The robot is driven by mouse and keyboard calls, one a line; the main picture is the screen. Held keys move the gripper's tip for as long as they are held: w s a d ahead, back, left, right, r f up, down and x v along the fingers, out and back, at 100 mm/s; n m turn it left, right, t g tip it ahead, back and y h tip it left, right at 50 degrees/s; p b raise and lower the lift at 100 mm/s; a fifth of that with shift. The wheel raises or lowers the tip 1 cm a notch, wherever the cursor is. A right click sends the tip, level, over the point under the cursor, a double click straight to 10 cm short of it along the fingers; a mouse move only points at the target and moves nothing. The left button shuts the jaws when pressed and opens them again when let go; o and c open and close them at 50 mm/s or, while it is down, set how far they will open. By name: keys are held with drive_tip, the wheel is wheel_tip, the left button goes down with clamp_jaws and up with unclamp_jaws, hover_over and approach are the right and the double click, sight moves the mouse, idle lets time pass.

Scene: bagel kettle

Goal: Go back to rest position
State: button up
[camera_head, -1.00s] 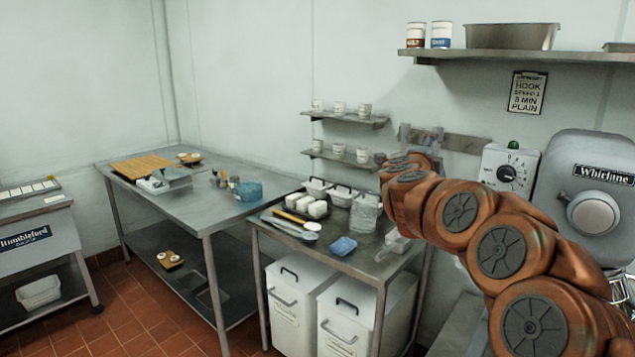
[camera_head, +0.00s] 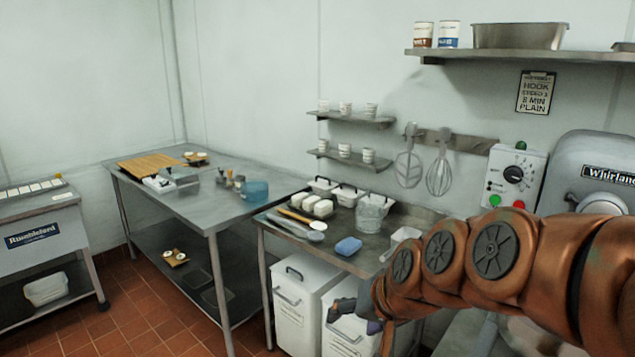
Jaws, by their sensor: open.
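My gripper (camera_head: 360,312) hangs at the end of my copper-coloured arm, in front of the white bins below the small steel table. It is open, with nothing seen between its fingers. The fingers are small and dark in this view. My arm comes in from the right edge and covers part of the mixer and the table's right end.
The small table (camera_head: 372,262) holds a blue sponge (camera_head: 348,246), white tubs and a clear container (camera_head: 372,212). A long steel table (camera_head: 190,205) stands to its left. White bins (camera_head: 298,310) stand below. A grey mixer (camera_head: 590,165) is at right. The tiled floor (camera_head: 120,325) at left is clear.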

drive_tip(key=s+d+f+g+h, duration=0.2)
drive_tip(key=s+d, duration=0.4)
drive_tip(key=s, duration=0.7)
drive_tip(key=s+d+f+n+g+h, duration=0.1)
drive_tip(key=s+d+f+g, duration=0.4)
drive_tip(key=s, duration=0.7)
wheel_tip(320, 180, down, 3)
drive_tip(key=shift+s+d+r+g+h, duration=0.2)
drive_tip(key=shift+s+d+g+h, duration=0.2)
drive_tip(key=shift+h, duration=0.2)
drive_tip(key=shift+c, duration=0.2)
